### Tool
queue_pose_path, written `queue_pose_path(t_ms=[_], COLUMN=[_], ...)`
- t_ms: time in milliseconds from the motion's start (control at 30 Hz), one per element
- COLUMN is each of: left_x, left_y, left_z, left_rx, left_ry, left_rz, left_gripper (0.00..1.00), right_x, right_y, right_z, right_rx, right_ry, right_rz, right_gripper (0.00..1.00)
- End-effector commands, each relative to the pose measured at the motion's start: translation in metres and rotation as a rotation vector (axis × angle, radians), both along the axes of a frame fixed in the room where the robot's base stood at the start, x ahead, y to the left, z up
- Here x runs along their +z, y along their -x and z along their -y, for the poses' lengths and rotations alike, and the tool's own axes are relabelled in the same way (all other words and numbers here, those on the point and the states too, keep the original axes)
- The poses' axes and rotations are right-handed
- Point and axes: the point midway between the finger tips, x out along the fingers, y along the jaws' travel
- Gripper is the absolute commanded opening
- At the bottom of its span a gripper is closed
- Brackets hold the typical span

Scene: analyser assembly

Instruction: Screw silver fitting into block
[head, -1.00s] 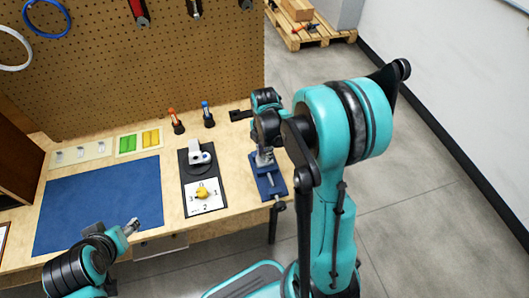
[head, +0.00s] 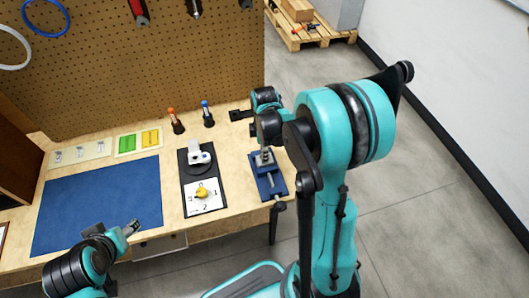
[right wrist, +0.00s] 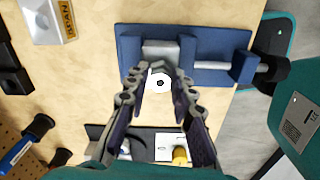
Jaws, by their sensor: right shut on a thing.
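The blue vise (head: 270,183) stands at the right end of the workbench and holds the silver-grey block (right wrist: 160,48); its blue body also shows in the right wrist view (right wrist: 215,42). My right gripper (head: 265,148) is over the vise, mostly hidden by its own arm in the head view. In the right wrist view the fingers (right wrist: 160,75) are shut on the silver fitting (right wrist: 160,84), a pale round end with a dark hole, right at the block. How deep the fitting sits in the block is hidden. My left gripper (head: 131,228) is at the front left, above the blue mat's near edge, too small to read.
Left of the vise is a black base with a grey-white device (head: 199,156) and a yellow knob on a numbered dial (head: 203,194). Two screwdrivers (head: 208,115) stand behind. The blue mat (head: 95,205) is bare.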

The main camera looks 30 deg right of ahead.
Motion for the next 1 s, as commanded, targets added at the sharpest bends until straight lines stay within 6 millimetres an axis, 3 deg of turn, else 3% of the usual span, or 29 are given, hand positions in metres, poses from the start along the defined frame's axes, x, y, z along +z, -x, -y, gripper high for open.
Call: queue_pose_path(t_ms=[200, 500, 800, 1000], left_x=[-0.0002, -0.0029, -0.0029, -0.0052], left_y=[0.0000, 0.0000, 0.0000, 0.0000], left_z=[0.0000, 0.0000, 0.0000, 0.0000], left_rx=[0.000, 0.000, 0.000, 0.000], left_ry=[0.000, 0.000, 0.000, 0.000], left_rz=[0.000, 0.000, 0.000, 0.000], left_gripper=[0.53, 0.53, 0.53, 0.53], right_x=[0.0002, -0.0001, 0.0001, -0.0004], right_y=[-0.0002, -0.0002, -0.0003, -0.0004], right_z=[0.0002, 0.0002, 0.0003, 0.0004], right_rx=[-0.027, -0.339, -0.364, -0.599], right_ry=[0.000, 0.000, 0.000, 0.000], right_rz=[0.001, 0.001, 0.001, 0.001], right_gripper=[0.00, 0.00, 0.00, 0.00])
